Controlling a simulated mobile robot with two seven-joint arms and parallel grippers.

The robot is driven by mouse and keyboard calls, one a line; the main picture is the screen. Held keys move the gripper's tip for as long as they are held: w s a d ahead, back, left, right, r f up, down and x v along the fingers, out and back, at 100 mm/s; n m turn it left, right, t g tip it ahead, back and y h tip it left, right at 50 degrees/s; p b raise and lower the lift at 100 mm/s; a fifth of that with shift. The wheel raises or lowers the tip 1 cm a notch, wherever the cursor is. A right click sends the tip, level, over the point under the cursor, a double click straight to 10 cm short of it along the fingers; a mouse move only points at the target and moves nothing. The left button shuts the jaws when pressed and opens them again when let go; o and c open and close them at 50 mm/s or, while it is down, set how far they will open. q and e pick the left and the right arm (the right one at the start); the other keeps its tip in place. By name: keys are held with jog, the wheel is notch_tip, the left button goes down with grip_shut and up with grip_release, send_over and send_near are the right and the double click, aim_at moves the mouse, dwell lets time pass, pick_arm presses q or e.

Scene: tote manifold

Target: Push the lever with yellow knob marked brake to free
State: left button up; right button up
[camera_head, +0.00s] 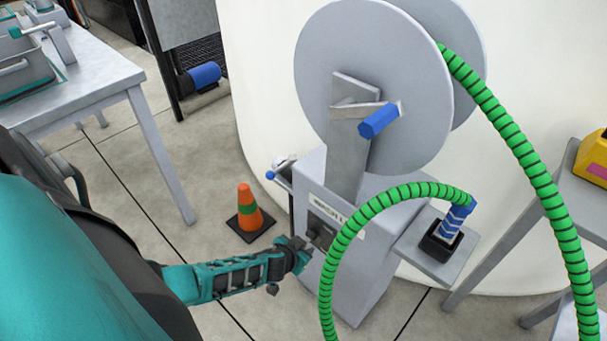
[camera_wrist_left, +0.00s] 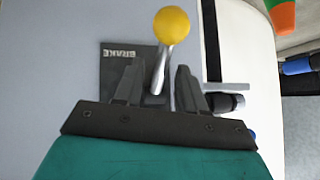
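The lever with the yellow knob (camera_wrist_left: 171,25) shows in the left wrist view. Its silver shaft (camera_wrist_left: 160,70) rises from a dark plate marked BRAKE (camera_wrist_left: 118,66), where the text appears turned upside down. My left gripper (camera_wrist_left: 158,82) is open, its two dark fingers on either side of the lower shaft, with visible gaps. In the head view my left gripper (camera_head: 298,256) is beside the grey reel stand (camera_head: 362,270), near its dark side panel (camera_head: 321,230). The yellow knob cannot be made out there. My right gripper is not in view.
A reel (camera_head: 345,65) with a blue handle tops the stand. A green hose (camera_head: 345,240) loops in front to a side shelf (camera_head: 452,260). An orange cone (camera_head: 248,210) stands on the floor behind my left gripper. A table (camera_head: 95,75) is at the left.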

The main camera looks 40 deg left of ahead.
pick_arm(q)
jog(key=shift+b+x, duration=0.35)
jog(key=shift+x, duration=0.65)
grip_shut()
jog(key=shift+d, duration=0.1)
